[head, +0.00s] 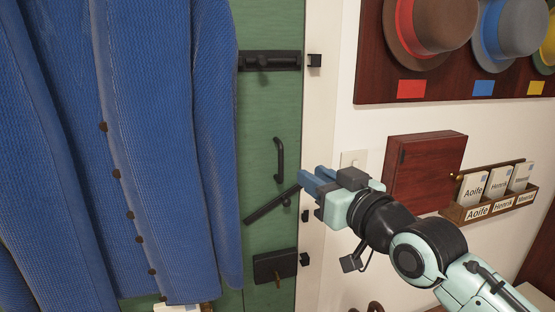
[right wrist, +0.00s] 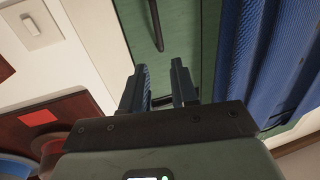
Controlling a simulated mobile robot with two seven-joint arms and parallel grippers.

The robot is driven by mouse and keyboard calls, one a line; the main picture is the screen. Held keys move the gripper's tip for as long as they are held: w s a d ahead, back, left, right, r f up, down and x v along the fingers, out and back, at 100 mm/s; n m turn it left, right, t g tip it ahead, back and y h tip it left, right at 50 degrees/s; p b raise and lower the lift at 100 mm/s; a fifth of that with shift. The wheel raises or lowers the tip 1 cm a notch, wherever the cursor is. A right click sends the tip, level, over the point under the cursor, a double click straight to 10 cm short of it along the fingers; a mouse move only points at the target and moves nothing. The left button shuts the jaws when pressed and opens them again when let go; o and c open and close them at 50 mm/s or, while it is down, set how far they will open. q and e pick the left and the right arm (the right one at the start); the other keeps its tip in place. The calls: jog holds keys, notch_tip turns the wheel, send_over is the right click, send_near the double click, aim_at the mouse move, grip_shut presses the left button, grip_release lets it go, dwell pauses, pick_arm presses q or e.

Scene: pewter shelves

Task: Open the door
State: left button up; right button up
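The green door (head: 262,110) stands behind a hanging blue coat and looks shut against the white frame. It carries a dark bolt (head: 268,61) at the top, with a small gap to its keeper (head: 314,60). Below are a dark pull handle (head: 279,160), a tilted latch bar (head: 268,207) with its right end higher, and a dark lock box (head: 272,267) with a brass key. My right gripper (head: 308,180) is open and empty, near the latch bar's raised end; contact cannot be told. The right wrist view shows its parted fingers (right wrist: 162,88) and the handle (right wrist: 156,24). My left gripper is out of view.
The blue coat (head: 150,130) covers the door's left part. On the wall at right are a light switch (head: 353,160), a red-brown cabinet (head: 425,172), a name-card rack (head: 490,205) and a hat board (head: 375,85). Clear wall lies beside the frame.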

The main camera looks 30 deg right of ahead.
aim_at(282, 154)
jog(key=w, duration=0.4)
jog(key=w+p, duration=0.1)
jog(key=w, duration=0.3)
jog(key=w+d+p, duration=0.1)
jog(key=w, duration=0.4)
jog(key=shift+r, duration=0.2)
jog(key=shift+s, duration=0.1)
grip_shut()
